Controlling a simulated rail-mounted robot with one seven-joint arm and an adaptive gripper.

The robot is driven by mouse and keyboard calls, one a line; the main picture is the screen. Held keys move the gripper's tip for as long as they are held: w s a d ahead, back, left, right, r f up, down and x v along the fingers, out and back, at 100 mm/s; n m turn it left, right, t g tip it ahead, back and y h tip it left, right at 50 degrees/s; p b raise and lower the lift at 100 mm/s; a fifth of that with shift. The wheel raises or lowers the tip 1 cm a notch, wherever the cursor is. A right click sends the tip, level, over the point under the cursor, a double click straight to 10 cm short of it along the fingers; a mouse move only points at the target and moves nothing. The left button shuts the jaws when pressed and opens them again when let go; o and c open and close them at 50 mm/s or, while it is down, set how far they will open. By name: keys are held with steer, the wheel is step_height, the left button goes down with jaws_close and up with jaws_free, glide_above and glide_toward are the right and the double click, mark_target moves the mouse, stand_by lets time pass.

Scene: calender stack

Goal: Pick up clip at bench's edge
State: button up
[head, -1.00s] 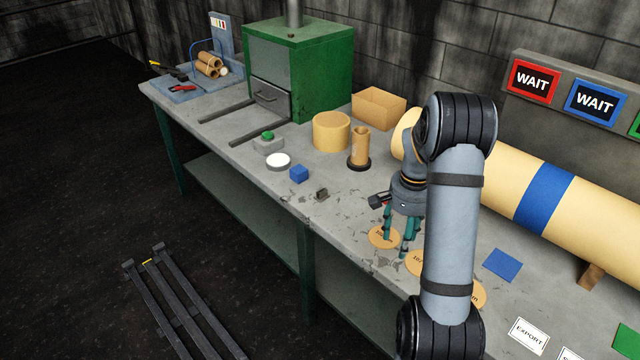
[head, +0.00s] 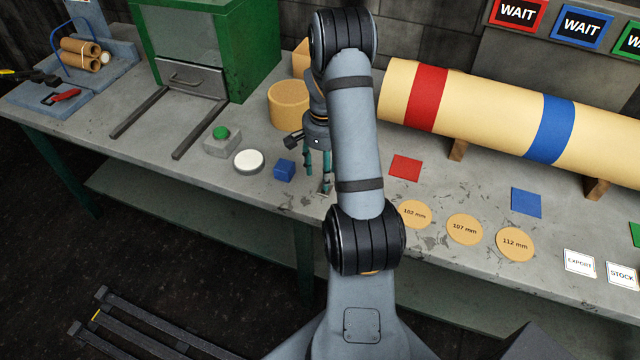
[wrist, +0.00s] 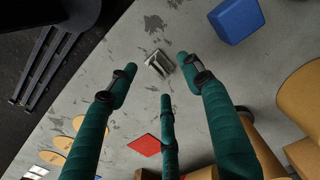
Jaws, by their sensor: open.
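The clip (wrist: 158,64) is a small grey metal piece lying on the bench (wrist: 120,110) close to its edge. In the head view the clip (head: 324,190) is partly hidden by my fingers. My gripper (head: 318,178) points down over it with its green fingers apart. In the wrist view my gripper (wrist: 157,78) has three spread fingers, and the clip shows in the gap just beyond the tips. Nothing is held. I cannot tell the exact height of the tips above the bench.
A blue block (head: 284,170) stands close to the left of my gripper, with a white disc (head: 249,161) and green button (head: 221,132) beyond. A tan cylinder (head: 288,103) stands behind. A large roll (head: 490,108) lies at right. Flat labelled discs (head: 464,229) lie right of my arm.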

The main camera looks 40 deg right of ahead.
steer(key=shift+w+f, duration=0.1)
steer(key=shift+f, duration=0.15)
steer(key=shift+f+p, duration=0.25)
steer(key=shift+p, duration=0.1)
steer(key=f, duration=0.1)
steer(key=f+p, duration=0.1)
steer(key=f, duration=0.2)
steer(key=shift+s+d, duration=0.3)
steer(key=shift+d, duration=0.05)
steer(key=shift+a+f, duration=0.1)
steer(key=shift+f, duration=0.1)
steer(key=shift+c, duration=1)
steer(key=c, duration=0.7)
steer(key=shift+c, duration=0.4)
